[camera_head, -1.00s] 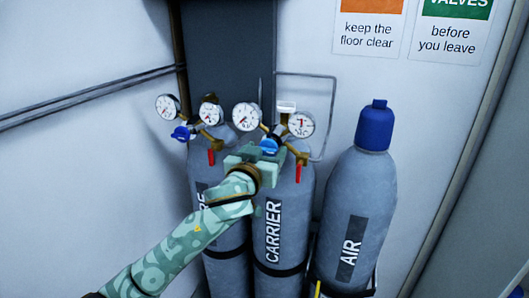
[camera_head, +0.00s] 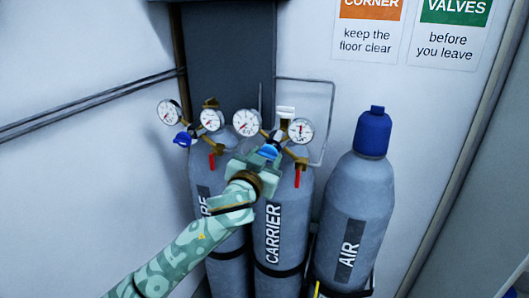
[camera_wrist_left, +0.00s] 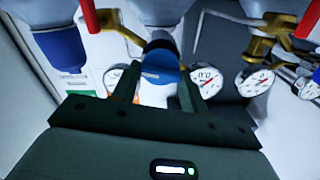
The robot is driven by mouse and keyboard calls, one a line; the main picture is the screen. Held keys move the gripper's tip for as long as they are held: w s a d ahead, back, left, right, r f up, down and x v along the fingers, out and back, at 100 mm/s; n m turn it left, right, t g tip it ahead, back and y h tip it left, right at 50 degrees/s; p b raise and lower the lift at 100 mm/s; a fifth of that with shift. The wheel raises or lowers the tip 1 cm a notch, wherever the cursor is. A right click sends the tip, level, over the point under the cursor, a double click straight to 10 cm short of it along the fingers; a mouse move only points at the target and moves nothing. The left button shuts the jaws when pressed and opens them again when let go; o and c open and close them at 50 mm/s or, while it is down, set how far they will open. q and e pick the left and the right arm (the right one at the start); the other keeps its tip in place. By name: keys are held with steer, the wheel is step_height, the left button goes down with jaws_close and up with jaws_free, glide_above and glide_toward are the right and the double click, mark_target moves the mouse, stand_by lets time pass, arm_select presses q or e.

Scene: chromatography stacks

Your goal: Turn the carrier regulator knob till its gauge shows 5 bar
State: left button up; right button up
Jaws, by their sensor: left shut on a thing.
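The carrier regulator sits on top of the grey CARRIER cylinder (camera_head: 272,235). Its blue knob (camera_head: 268,152) faces me, below its two round white gauges, the left one (camera_head: 247,122) and the right one (camera_head: 300,130). My left gripper (camera_head: 262,160) is shut on this knob. In the left wrist view the knob (camera_wrist_left: 160,74) sits between the two fingers, touching. One carrier gauge (camera_wrist_left: 208,81) shows beside the right finger there; the other is partly hidden behind the left finger. The dial numbers are too small to read surely. My right gripper is not in view.
A neighbouring cylinder to the left carries a similar regulator with a blue knob (camera_head: 184,138) and two gauges. Red levers (camera_head: 297,177) hang close by the carrier regulator. The AIR cylinder (camera_head: 352,210) with a blue cap (camera_head: 374,132) stands to the right.

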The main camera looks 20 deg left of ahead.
arm_select(q)
steer(key=m+p, duration=0.2)
steer(key=shift+r+m, duration=0.2)
steer(key=shift+m, duration=0.2)
steer(key=m+p, duration=0.3)
steer(key=shift+d+m, duration=0.1)
steer(key=shift+m, duration=0.2)
steer(key=shift+f+m+p, duration=0.2)
steer(key=shift+m+p, duration=1.5)
steer(key=shift+m, duration=1.75)
steer(key=shift+f+m+p, duration=0.25)
steer(key=shift+m+p, duration=1.5)
steer(key=shift+m, duration=1.75)
steer(key=shift+f+m+p, duration=0.2)
steer(key=shift+m+p, duration=1.5)
steer(key=shift+m, duration=1.75)
steer(key=o, duration=1)
